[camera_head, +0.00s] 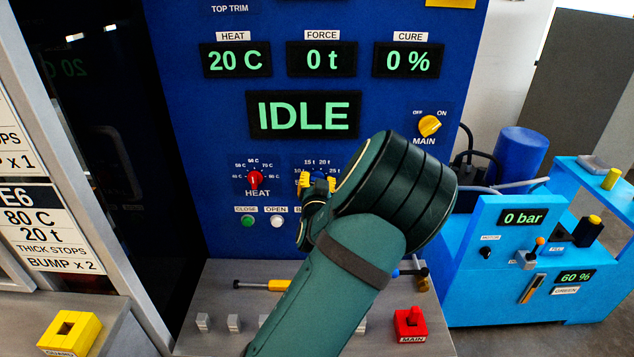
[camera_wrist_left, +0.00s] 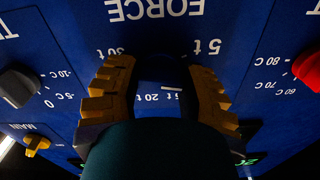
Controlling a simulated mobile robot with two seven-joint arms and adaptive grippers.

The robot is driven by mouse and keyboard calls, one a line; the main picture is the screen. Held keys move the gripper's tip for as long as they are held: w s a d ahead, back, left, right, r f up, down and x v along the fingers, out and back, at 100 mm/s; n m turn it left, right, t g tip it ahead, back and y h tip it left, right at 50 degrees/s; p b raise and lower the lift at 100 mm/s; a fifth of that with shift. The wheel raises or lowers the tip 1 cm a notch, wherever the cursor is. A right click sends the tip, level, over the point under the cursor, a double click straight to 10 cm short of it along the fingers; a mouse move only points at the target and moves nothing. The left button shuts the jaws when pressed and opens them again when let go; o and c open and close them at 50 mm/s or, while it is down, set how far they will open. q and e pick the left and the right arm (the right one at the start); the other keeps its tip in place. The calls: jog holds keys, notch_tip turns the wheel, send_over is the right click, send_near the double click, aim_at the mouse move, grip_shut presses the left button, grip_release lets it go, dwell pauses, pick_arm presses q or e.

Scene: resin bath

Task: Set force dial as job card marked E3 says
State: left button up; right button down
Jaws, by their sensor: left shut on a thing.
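My left gripper (camera_head: 318,184) reaches the blue press panel (camera_head: 200,125) and is shut on the force dial (camera_head: 320,176). In the left wrist view, the yellow fingers of the gripper (camera_wrist_left: 158,88) stand on both sides of the dark blue dial (camera_wrist_left: 160,70). A short white line shows on it near the 15 t and 20 t marks; its exact setting is unclear. The force display (camera_head: 321,60) reads 0 t. A job card marked E6 (camera_head: 45,228) reads 80 C, 20 t, thick stops, bump x 2. No card marked E3 is readable. My right gripper is not in view.
The red heat dial (camera_head: 255,180) is left of the force dial, with green (camera_head: 247,221) and white (camera_head: 277,221) buttons below. The yellow main switch (camera_head: 429,126) is to the right. A red main block (camera_head: 410,324) sits on the grey ledge. A light-blue pump unit (camera_head: 470,270) stands right.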

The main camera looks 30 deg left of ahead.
pick_arm(q)
jog(key=shift+r+m, duration=0.1)
jog(key=shift+m, duration=0.6)
jog(key=o, duration=1.2)
jog(key=v, duration=1.2)
